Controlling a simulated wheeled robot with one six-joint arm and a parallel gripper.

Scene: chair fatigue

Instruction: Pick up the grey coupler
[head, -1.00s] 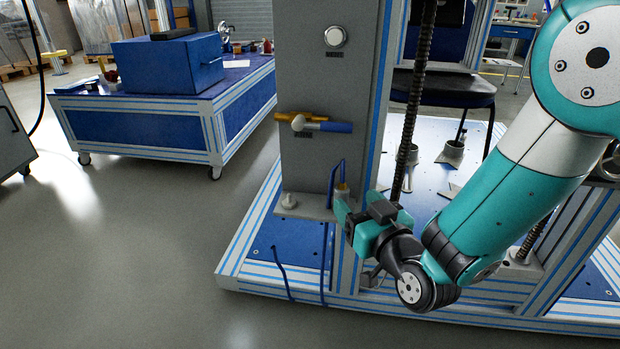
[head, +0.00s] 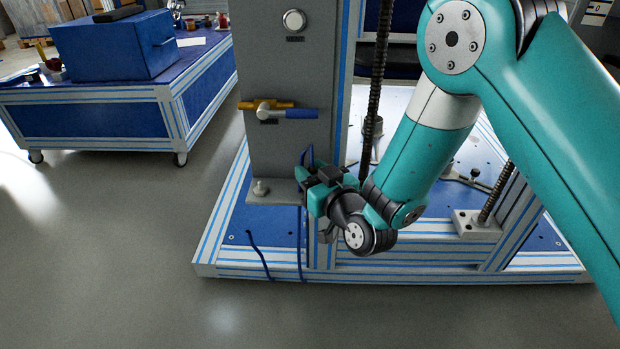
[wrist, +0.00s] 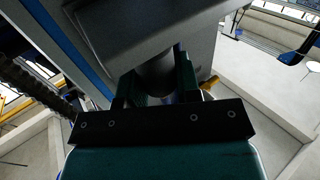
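My gripper (head: 311,176) is at the right end of the small grey ledge on the column. Its teal fingers are apart in the wrist view (wrist: 158,88). A dark grey round part (wrist: 157,76), possibly the coupler, shows between or just beyond them. I cannot tell whether they touch it. In the head view my gripper covers the spot at the ledge's right end, and a blue hose loop (head: 307,153) rises behind it. A small grey fitting (head: 261,187) stands on the ledge, left of and apart from my gripper.
A threaded rod (head: 379,90) stands close right of my gripper. Blue hoses (head: 262,258) hang below. A blue workbench (head: 80,127) is at left, with open floor before it.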

